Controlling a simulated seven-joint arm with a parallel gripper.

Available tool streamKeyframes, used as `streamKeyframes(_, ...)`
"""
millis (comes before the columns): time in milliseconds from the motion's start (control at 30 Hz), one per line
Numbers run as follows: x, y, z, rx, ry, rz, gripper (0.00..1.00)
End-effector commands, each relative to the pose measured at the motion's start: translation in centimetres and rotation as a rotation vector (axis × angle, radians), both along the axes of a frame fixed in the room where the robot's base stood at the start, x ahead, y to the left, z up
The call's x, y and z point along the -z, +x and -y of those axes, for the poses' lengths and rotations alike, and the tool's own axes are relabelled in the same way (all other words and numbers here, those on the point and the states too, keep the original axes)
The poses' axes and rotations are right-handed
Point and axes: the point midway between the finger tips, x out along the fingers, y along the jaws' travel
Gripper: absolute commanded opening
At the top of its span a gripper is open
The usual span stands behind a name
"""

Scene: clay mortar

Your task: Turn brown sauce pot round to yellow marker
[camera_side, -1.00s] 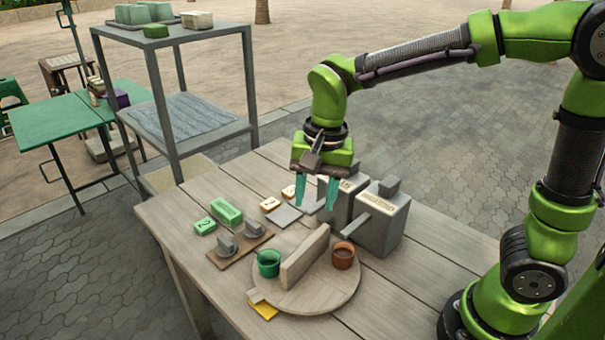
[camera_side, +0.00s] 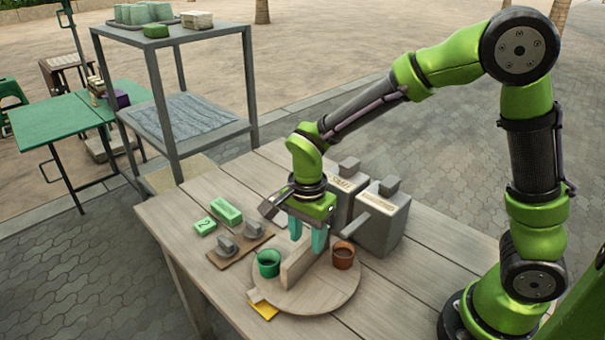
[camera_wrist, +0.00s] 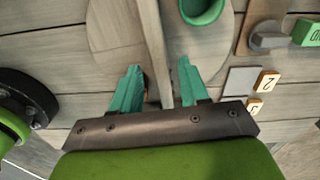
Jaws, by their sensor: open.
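The brown sauce pot (camera_side: 343,257) stands upright on the right side of a round wooden turntable (camera_side: 318,297). A green pot (camera_side: 268,264) stands on the left side; it also shows in the wrist view (camera_wrist: 203,8). An upright wooden divider (camera_side: 295,268) runs between them. The yellow marker (camera_side: 263,309) lies on the table at the turntable's front-left edge, by a small wooden tab. My gripper (camera_side: 308,240) is open and empty at the divider's far end. In the wrist view, the divider (camera_wrist: 159,40) shows between its fingers (camera_wrist: 158,75). The brown pot is mostly hidden there.
Two grey dispensers (camera_side: 381,221) stand close behind the turntable on the right. A board with grey knobs (camera_side: 240,246) and green blocks (camera_side: 227,212) lie to the left. The table's front left is bare.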

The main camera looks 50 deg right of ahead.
Motion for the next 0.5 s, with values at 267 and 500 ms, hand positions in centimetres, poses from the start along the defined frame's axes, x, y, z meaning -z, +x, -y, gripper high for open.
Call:
streamKeyframes(267,4.5,0.0,0.0,0.002,0.000,-0.002,0.45)
streamKeyframes(500,5.5,0.0,0.0,0.000,0.001,0.001,0.45)
